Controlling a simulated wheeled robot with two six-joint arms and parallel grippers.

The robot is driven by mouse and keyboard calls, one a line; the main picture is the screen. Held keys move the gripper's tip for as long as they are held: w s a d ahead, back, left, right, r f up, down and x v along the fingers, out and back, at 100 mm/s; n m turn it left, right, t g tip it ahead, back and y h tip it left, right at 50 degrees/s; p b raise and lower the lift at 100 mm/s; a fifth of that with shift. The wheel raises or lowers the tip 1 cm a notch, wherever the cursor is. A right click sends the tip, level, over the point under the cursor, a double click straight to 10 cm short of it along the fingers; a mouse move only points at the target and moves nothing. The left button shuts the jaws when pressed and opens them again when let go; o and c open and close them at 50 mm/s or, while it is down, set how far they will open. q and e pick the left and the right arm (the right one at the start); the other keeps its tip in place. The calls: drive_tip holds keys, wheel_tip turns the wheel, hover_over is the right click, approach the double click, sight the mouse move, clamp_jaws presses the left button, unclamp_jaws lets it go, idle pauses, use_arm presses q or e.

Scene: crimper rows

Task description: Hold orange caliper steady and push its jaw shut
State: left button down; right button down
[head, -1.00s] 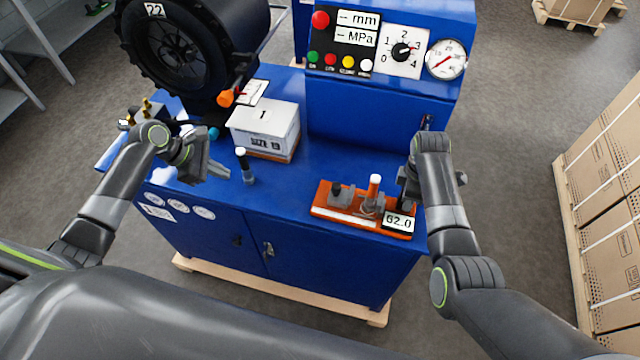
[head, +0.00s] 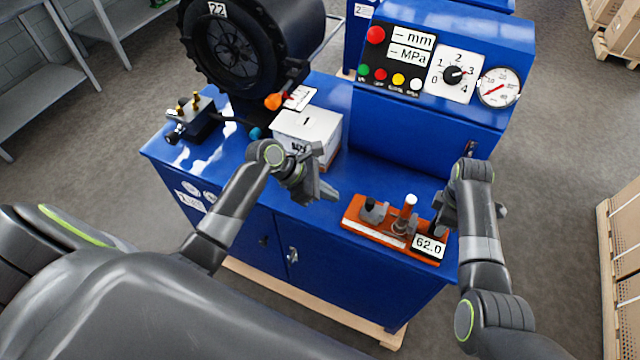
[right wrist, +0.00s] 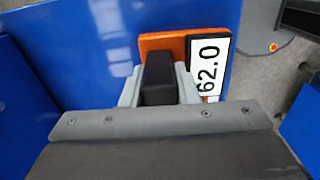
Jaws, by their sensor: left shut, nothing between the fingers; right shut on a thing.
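The orange caliper (head: 352,215) lies near the front right of the blue bench top. It has a grey block with a dark top on its left, a grey sliding jaw (head: 403,226) with an orange, white-topped post, and a display reading 62.0. My right gripper (head: 437,226) is at its right end. The right wrist view shows the fingers (right wrist: 158,88) shut on the caliper's black grip (right wrist: 156,75), with the orange body (right wrist: 160,43) beyond. My left gripper (head: 328,194) is shut and empty, left of the caliper and apart from it.
A white box (head: 308,125) stands behind my left gripper. The big black crimper head (head: 250,50) is at the back left, and the blue control panel (head: 430,105) stands behind the caliper. A small fitting block (head: 190,122) sits at the left.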

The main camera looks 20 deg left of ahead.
sight(367, 215)
use_arm(q)
drive_tip(key=x, duration=0.3)
drive_tip(key=shift+w+d+f, duration=0.1)
drive_tip(key=shift+d+f, duration=0.2)
drive_tip(key=shift+w+d+r, duration=0.1)
drive_tip(key=shift+w+d, duration=0.2)
drive_tip(key=shift+d, duration=0.25)
drive_tip(key=shift+w+d, duration=0.25)
drive_tip(key=shift+d, duration=0.3)
drive_tip(key=shift+w+d, duration=0.25)
drive_tip(key=shift+d, duration=0.25)
drive_tip(key=shift+d, duration=0.1)
drive_tip(key=shift+d, duration=1.9)
drive_tip(key=shift+a, duration=0.1)
